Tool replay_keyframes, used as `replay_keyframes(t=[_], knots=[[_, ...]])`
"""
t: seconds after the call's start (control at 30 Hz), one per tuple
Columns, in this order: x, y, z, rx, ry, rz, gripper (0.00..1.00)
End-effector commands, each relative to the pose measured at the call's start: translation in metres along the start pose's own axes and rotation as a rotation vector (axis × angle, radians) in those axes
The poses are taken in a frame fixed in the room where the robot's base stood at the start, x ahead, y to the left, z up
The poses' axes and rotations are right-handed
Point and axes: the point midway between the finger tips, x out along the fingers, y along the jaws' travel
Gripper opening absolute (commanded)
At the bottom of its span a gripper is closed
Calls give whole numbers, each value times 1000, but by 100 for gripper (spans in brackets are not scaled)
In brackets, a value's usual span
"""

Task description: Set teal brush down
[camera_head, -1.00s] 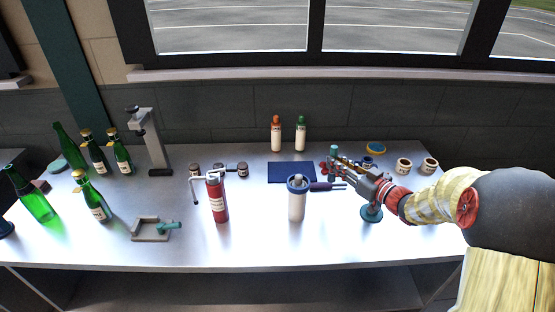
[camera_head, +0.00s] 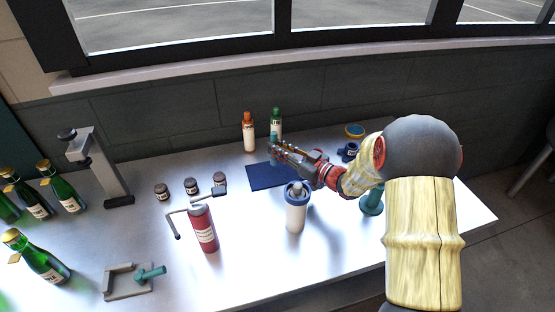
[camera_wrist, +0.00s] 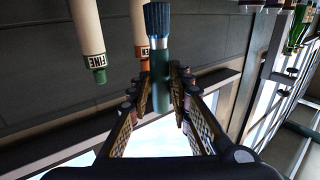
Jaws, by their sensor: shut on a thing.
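The teal brush (camera_wrist: 161,88) is upright between my fingers in the wrist view, with a dark blue tuft, a silver collar and a teal handle. My gripper (camera_wrist: 161,92) is shut on the handle. In the head view my gripper (camera_head: 277,149) is above the far right part of the dark blue mat (camera_head: 265,178), in front of the two cream bottles. A small teal part of the brush (camera_head: 274,138) shows at the fingertips. I cannot tell its exact height above the mat.
An orange-capped bottle (camera_head: 249,132) and a green-capped bottle (camera_head: 275,119) stand behind the mat. A white canister (camera_head: 296,212) and a red cylinder (camera_head: 203,230) stand in front. Small dark jars (camera_head: 190,186) are left of the mat. A teal stand (camera_head: 371,201) is partly behind my arm.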

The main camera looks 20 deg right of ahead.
Motion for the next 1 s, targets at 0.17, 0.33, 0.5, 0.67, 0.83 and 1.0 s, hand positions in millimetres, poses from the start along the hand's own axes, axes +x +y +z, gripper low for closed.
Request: replay_keyframes(t=[0.17,0.33,0.5,0.67,0.83,1.0], knots=[[0,0,18,0,0,1,0],[0,0,38,0,1,1,0],[0,0,37,-2,2,1,0],[0,0,39,-2,2,1,0],[0,0,42,-1,1,0,21],[0,0,40,-1,1,0,30]])
